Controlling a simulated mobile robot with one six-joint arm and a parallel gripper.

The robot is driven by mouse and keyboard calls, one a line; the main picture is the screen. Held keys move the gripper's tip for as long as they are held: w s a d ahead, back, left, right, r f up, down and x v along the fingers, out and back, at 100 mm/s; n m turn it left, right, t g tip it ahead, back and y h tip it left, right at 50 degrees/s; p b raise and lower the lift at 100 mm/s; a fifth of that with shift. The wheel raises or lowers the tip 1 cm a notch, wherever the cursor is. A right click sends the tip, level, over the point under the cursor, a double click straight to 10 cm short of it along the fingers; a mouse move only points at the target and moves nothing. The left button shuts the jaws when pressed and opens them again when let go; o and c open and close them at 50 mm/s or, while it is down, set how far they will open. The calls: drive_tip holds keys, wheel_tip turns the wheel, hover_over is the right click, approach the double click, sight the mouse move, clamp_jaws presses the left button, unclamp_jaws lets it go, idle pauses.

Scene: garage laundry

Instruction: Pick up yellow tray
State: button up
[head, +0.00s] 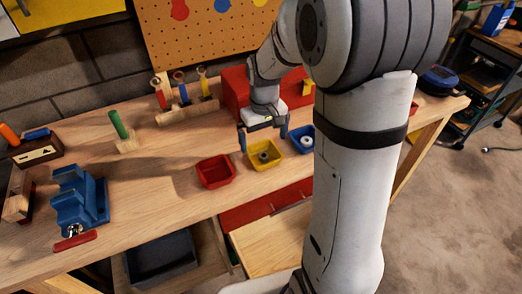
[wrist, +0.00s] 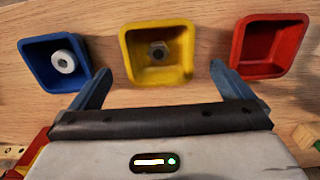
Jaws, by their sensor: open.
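The yellow tray (head: 274,161) is a small square tray on the wooden workbench, between a red tray and a blue tray. A dark nut (head: 264,157) lies inside it. In the wrist view the yellow tray (wrist: 183,33) is in the upper middle, with the nut (wrist: 159,50) in it. My gripper (head: 264,139) is open and empty, just behind the tray in the head view. In the wrist view my two blue fingers (wrist: 160,80) are spread apart, below and to either side of the tray. Whether they touch it I cannot tell.
The red tray (head: 215,171) stands left of the yellow one, empty. The blue tray (head: 299,138) is to the right, holding a pale round part (wrist: 64,61). A red toolbox (head: 236,88) stands behind. A blue vise (head: 79,197) is at left. Bare bench (head: 165,175) lies between.

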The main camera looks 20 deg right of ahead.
sight(264, 155)
wheel_tip(264, 155, down, 7)
drive_tip(key=shift+w+r+p, duration=0.1)
drive_tip(key=shift+p, duration=0.35)
drive_tip(key=shift+c, duration=0.6)
drive_tip(key=c, duration=0.9)
